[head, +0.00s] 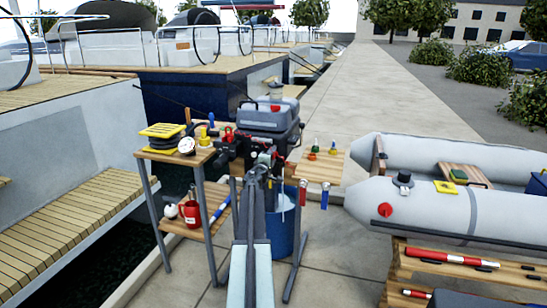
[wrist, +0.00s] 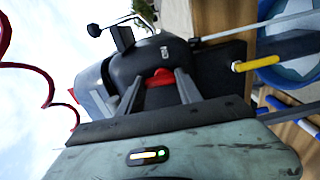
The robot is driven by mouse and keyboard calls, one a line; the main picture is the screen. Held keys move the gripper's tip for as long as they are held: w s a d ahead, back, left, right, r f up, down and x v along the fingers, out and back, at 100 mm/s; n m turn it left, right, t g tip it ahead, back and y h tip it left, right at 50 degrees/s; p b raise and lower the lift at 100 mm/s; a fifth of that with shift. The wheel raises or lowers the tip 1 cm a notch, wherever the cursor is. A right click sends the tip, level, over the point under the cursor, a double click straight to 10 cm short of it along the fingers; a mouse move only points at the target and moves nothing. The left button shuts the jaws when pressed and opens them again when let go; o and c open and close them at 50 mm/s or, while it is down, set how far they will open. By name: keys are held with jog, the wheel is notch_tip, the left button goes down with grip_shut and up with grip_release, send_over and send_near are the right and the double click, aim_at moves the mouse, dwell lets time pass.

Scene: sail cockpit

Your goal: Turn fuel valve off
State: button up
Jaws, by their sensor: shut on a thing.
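The outboard motor (head: 270,122) is grey and dark and stands on a wooden stand in the middle of the head view. In the wrist view its dark cowl (wrist: 138,62) fills the middle, with small white lettering on it. A red knob, which looks like the fuel valve (wrist: 160,77), sits on the cowl. My gripper (wrist: 158,86) is shut on this red knob, with one finger on each side of it. In the head view my gripper (head: 264,158) is at the motor's front, and the red knob cannot be made out between the fingers.
A side table (head: 190,156) with a yellow-topped reel stands left of the motor. A blue bucket (head: 283,235) is under the motor. A grey inflatable boat (head: 450,210) lies to the right. Paved dock (head: 345,262) is open in front.

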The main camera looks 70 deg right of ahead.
jog(key=shift+w+a+n, duration=0.1)
jog(key=shift+w+n, duration=0.15)
jog(key=shift+n, duration=0.25)
jog(key=o, duration=1.4)
jog(key=shift+s, duration=0.1)
jog(key=a, duration=0.7)
jog(key=shift+s+a, duration=0.2)
jog(key=shift+a, duration=0.2)
